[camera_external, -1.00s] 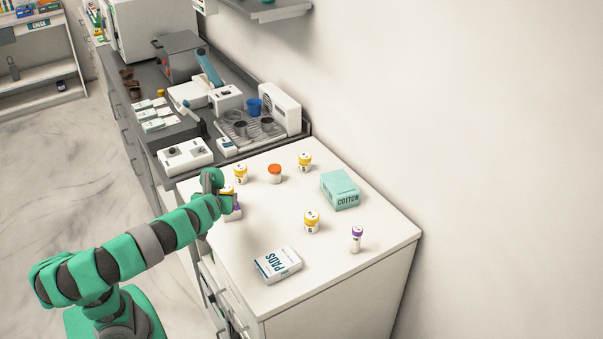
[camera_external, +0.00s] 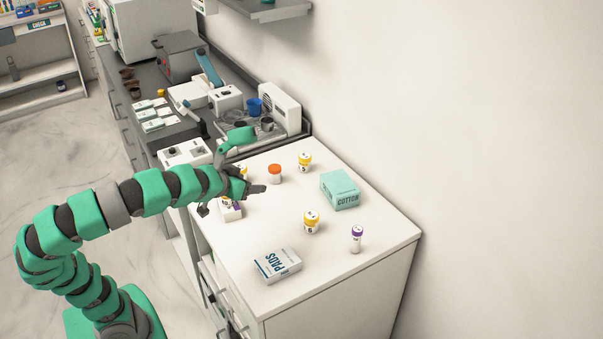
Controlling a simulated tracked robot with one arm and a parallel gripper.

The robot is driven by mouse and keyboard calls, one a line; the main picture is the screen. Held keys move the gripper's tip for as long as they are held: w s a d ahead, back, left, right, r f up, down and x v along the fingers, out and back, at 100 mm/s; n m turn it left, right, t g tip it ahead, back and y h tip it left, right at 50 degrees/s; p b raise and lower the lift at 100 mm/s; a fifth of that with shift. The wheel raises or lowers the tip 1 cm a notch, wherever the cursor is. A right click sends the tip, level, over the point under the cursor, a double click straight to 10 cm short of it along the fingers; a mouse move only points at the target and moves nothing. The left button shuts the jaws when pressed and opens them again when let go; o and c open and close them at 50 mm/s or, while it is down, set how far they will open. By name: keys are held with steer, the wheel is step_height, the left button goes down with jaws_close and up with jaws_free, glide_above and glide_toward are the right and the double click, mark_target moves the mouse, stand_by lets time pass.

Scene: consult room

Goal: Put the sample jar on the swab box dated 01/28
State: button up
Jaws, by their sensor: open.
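My gripper (camera_external: 232,200) is open and empty above the left side of the white cabinet top, its jaws spread over a small white box. The small white box (camera_external: 230,213) has purple on it and is partly hidden by my gripper; no date can be read. A white jar with an orange lid (camera_external: 275,174) stands upright right of and behind my gripper. Yellow-lidded jars stand at the back (camera_external: 305,162) and nearer the middle (camera_external: 311,222); another (camera_external: 243,171) is mostly hidden behind my gripper. I cannot tell which is the sample jar.
A teal COTTON box (camera_external: 340,190) lies at the right, a purple-capped tube (camera_external: 356,238) stands near the right edge, and a white PADS box (camera_external: 278,264) lies at the front. The white cabinet top (camera_external: 315,275) has free room between them. Equipment crowds the grey counter behind.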

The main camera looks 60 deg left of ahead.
steer(key=a+r+m+t+h, duration=0.1)
steer(key=r+m+t+h, duration=0.1)
steer(key=r, duration=0.8)
steer(key=a+r+m+t+h, duration=0.2)
steer(key=r, duration=0.8)
steer(key=shift+s+a+r+t, duration=0.15)
steer(key=shift+s+a+t, duration=0.15)
steer(key=shift+t, duration=0.1)
